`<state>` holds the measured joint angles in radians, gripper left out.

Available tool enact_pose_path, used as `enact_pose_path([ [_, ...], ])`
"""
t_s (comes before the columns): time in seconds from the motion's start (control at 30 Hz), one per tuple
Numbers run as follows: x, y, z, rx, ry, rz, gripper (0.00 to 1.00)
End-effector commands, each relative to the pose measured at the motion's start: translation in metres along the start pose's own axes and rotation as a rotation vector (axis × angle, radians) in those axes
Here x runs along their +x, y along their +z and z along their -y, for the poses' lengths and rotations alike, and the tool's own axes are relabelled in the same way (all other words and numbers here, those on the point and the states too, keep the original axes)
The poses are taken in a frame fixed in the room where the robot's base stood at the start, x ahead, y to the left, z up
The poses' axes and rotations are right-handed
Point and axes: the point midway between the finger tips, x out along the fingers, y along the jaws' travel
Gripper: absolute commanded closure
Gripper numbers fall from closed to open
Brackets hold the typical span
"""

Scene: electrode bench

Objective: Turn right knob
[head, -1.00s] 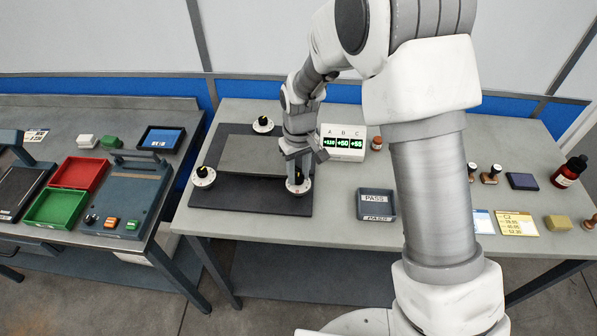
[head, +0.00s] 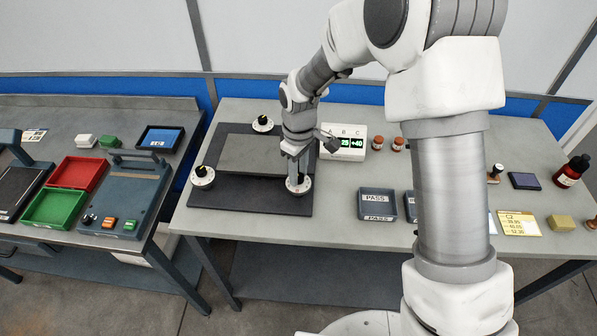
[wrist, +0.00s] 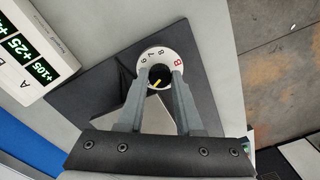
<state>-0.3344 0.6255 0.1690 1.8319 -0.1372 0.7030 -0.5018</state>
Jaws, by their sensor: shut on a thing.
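The right knob (head: 298,184) is a black grip on a white numbered dial at the front right corner of the dark plate (head: 250,197). My gripper (head: 296,170) points down over it. In the wrist view its two fingers (wrist: 162,74) are shut on the knob's black grip (wrist: 159,77), one on each side. The dial (wrist: 166,58) shows several digits and a red letter B. The grip's yellow pointer line shows between the fingers. The display (wrist: 32,55) reads +105 and +25, with a third value cut off; in the head view (head: 357,135) my arm hides part of it.
Two other knobs stand at the plate's left corner (head: 202,176) and back corner (head: 263,123). Red (head: 78,174) and green (head: 55,207) trays sit on the left bench.

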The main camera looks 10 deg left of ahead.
Motion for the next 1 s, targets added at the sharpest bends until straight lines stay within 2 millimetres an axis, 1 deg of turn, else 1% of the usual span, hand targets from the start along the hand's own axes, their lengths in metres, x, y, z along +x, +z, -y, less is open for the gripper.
enact_pose_path([
  [0.23, -0.0007, -0.0005, -0.0004, -0.069, 0.001, -0.001, 1.00],
  [0.67, -0.0009, -0.0006, -0.0005, -0.078, 0.001, -0.001, 1.00],
  [0.7, -0.0009, -0.0006, -0.0005, -0.078, 0.001, -0.001, 0.60],
  [0.83, -0.0007, -0.0005, -0.0004, -0.078, 0.001, 0.000, 0.37],
  [0.87, -0.0006, -0.0005, -0.0003, -0.078, 0.001, 0.000, 0.35],
  [1.0, -0.0004, -0.0003, -0.0002, -0.078, 0.001, 0.000, 0.35],
])
